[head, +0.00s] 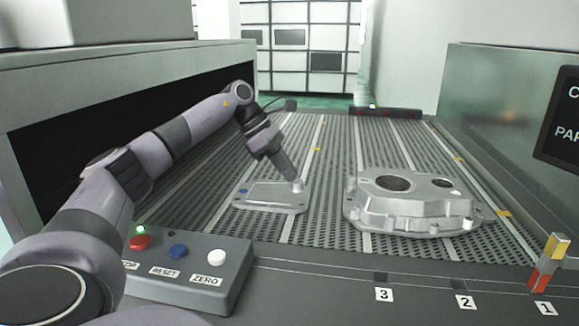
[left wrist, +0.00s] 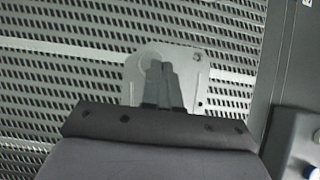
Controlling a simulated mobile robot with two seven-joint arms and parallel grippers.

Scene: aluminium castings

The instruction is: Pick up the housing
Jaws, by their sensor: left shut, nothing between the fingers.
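The housing (head: 412,207) is a silver cast part with two round openings on top. It rests on the slotted conveyor bed at the right in the head view. My left gripper (head: 297,184) points down at a flat silver cover plate (head: 262,197), to the left of the housing and apart from it. The gripper is shut with nothing between its fingers. In the left wrist view the closed fingers (left wrist: 162,75) lie in front of the plate (left wrist: 190,62); whether they touch it I cannot tell. The housing is not in the left wrist view. My right gripper is not in view.
A grey control box (head: 190,270) with red, blue and white buttons stands at the front left. A dark bar (head: 385,111) crosses the far end of the bed. A red-yellow post (head: 548,265) and a screen (head: 560,118) are at the right. The bed behind the housing is clear.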

